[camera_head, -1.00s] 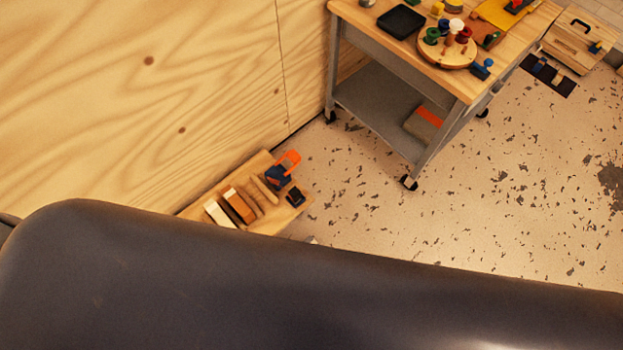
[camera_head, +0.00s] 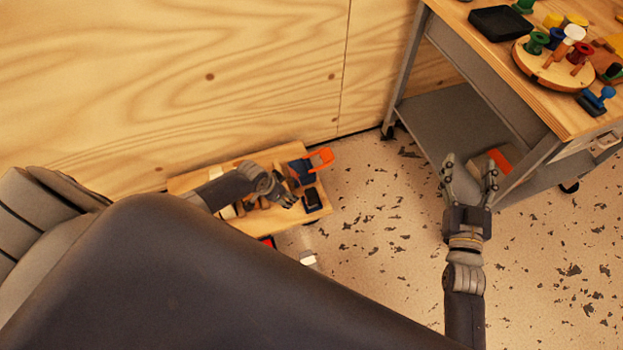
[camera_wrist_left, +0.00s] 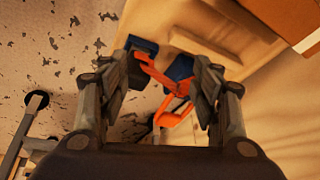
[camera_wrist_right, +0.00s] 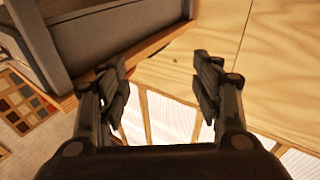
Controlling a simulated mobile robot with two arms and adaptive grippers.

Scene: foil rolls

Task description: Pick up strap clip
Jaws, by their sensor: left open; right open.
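The strap clip, by its look an orange loop with a dark blue body (camera_head: 318,160), lies at the right end of a low wooden board (camera_head: 195,181) by the plywood wall. My left gripper (camera_head: 284,196) is over the board, just left of the clip. In the left wrist view the orange part (camera_wrist_left: 172,84) shows between the open, empty fingers (camera_wrist_left: 170,62); I cannot tell whether they touch it. The fingers partly hide its blue parts.
A small dark block (camera_head: 311,199) sits on the board beside the clip. A grey cart (camera_head: 440,125) with a wooden top stands to the right, with an orange-and-grey item on its lower shelf. Speckled floor (camera_head: 385,240) between board and cart is clear.

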